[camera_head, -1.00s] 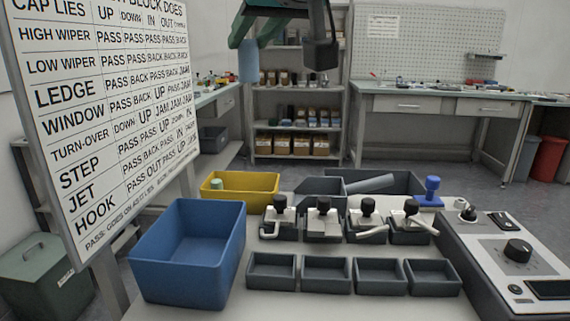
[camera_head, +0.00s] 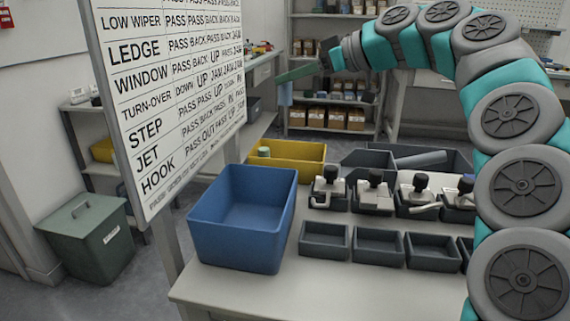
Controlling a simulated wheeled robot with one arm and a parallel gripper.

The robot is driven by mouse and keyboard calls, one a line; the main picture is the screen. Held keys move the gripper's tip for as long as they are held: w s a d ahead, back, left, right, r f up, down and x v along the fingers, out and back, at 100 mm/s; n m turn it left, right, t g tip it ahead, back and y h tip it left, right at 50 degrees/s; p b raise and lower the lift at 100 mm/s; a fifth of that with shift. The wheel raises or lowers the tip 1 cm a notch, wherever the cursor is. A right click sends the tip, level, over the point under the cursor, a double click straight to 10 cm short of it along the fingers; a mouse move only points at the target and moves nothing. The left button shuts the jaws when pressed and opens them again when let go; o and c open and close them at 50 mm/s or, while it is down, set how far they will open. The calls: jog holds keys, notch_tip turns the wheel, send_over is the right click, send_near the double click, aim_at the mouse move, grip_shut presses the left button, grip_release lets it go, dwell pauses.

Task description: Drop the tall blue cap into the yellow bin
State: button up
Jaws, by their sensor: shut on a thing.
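The tall blue cap (camera_head: 285,95) hangs upright below my gripper (camera_head: 287,80), which is shut on it. They are high above the table, at the upper middle of the view. The yellow bin (camera_head: 312,152) stands on the table behind the blue bin, lower in the picture than the cap. A small green cap (camera_head: 264,152) shows at the yellow bin's left side. The rest of the yellow bin's inside is partly hidden.
A large blue bin (camera_head: 242,235) stands in front of the yellow bin. Several dark trays (camera_head: 380,262) and fixtures line the table to the right. A lettered board (camera_head: 172,100) stands close at left. Dark grey bins (camera_head: 368,158) sit beside the yellow bin.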

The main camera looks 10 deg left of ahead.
jog(key=shift+w+d+f, duration=0.3)
jog(key=shift+w+d, duration=0.1)
jog(key=shift+w, duration=0.2)
jog(key=shift+w+d+f, duration=0.3)
jog(key=shift+w+d, duration=0.1)
jog(key=shift+w, duration=0.2)
jog(key=shift+f, duration=0.1)
notch_tip(320, 180, down, 6)
jog(key=b, duration=0.3)
jog(key=o, duration=1)
jog(key=shift+c, duration=0.2)
jog(key=shift+d+r, duration=0.1)
jog(key=shift+r, duration=0.1)
